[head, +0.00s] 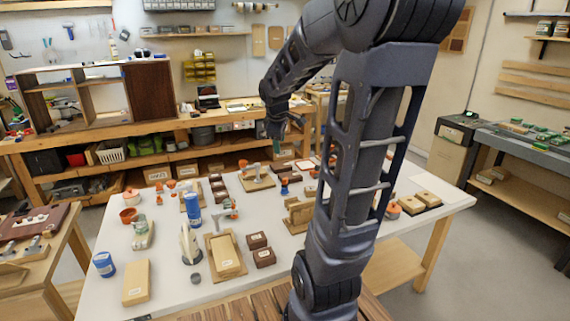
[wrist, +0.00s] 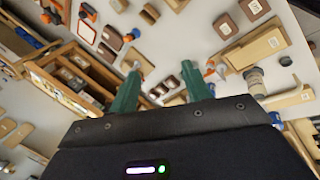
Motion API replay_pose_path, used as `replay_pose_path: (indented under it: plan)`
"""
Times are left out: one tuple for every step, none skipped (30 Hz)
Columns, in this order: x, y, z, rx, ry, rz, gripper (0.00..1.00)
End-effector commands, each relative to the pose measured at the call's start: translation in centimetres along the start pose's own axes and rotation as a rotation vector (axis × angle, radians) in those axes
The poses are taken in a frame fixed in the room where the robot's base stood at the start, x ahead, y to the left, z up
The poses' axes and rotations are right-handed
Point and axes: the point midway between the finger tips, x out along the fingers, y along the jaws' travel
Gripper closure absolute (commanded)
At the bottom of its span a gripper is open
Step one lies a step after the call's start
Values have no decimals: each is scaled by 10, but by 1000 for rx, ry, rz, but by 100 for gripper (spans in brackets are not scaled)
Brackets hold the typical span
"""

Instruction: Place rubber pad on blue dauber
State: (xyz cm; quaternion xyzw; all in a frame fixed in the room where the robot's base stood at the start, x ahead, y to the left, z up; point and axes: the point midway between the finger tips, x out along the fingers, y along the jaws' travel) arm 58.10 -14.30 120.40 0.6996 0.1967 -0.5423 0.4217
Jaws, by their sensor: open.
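My gripper (head: 276,150) hangs above the far side of the white table in the head view, apart from the objects. In the wrist view its two green fingers (wrist: 159,80) are spread with nothing held between them. A taller blue bottle (head: 193,208) and a blue jar (head: 104,264) stand further left. I cannot tell which item is the rubber pad; small dark brown blocks (head: 257,240) and a dark grey disc (head: 195,278) are candidates.
The white table (head: 225,301) is crowded with wooden boards, blocks and orange-topped items. A wooden tray (head: 226,256) lies near the front. My arm hides part of the table's right side. A workbench (head: 150,128) with shelves stands behind.

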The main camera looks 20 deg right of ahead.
Motion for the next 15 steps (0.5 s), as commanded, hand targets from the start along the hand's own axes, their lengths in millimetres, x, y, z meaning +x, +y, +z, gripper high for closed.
replay_pose_path:
  plan:
    - [-12, -12, 5, 61, 12, 2, 52]
    - [-18, -19, 7, 103, 18, -1, 52]
    - [-26, -28, 11, 158, 27, -4, 52]
    - [-31, -35, 14, 199, 33, -7, 52]
    - [-37, -42, 17, 241, 39, -11, 52]
    - [-44, -52, 20, 295, 48, -16, 52]
    - [-48, -59, 23, 335, 54, -21, 52]
    - [-53, -67, 26, 376, 60, -26, 52]
    - [-59, -77, 30, 431, 69, -33, 52]
    - [-63, -84, 32, 471, 75, -38, 52]
    - [-67, -92, 35, 512, 81, -45, 52]
    - [-72, -102, 39, 565, 89, -53, 52]
    - [-76, -109, 42, 605, 95, -60, 52]
    - [-79, -116, 45, 644, 101, -68, 52]
    - [-82, -126, 49, 692, 107, -78, 52]
